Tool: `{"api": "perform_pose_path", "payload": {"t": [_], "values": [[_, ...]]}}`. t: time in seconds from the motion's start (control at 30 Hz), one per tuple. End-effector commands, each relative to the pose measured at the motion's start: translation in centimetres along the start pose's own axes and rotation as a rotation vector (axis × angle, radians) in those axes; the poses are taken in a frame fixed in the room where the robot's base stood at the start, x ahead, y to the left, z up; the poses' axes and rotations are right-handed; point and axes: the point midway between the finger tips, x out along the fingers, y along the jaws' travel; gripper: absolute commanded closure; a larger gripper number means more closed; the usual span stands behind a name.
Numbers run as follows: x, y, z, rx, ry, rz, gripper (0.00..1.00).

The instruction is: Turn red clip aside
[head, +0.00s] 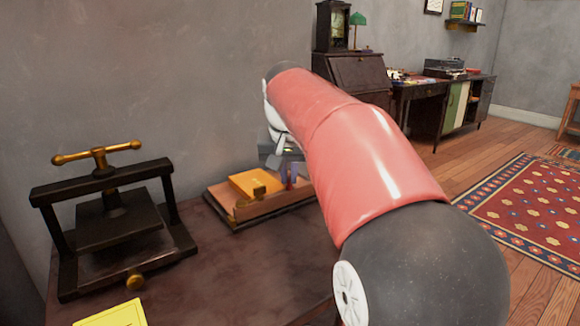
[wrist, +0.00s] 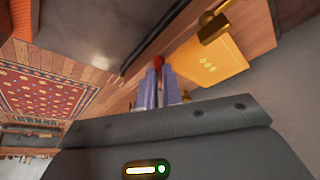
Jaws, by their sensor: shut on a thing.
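The red clip (wrist: 158,62) shows as a small dark red tip between the two purple fingers of my gripper (wrist: 158,82) in the wrist view. The fingers are shut on it, and they hide most of it. In the head view my gripper (head: 290,173) is at the right part of a wooden board (head: 243,213), partly hidden behind my own red arm. An orange booklet (head: 250,180) lies on the board to the left of the fingers. It also shows in the wrist view (wrist: 205,65), with a brass clip (wrist: 212,27) at its edge.
A black press (head: 115,220) with a brass handle stands on the dark table (head: 225,265) at the left. A yellow paper (head: 112,314) lies at the front edge. The table between press and board is clear. The grey wall rises behind.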

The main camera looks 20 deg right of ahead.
Motion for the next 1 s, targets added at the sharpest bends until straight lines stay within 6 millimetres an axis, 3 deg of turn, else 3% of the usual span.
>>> {"api": "perform_pose_path", "payload": {"t": [0.6,1.0], "values": [[-0.17,-0.68,-0.3,0.533,0.0,0.222,1.0],[0.01,-0.82,-0.4,0.791,0.0,0.327,1.0]]}}
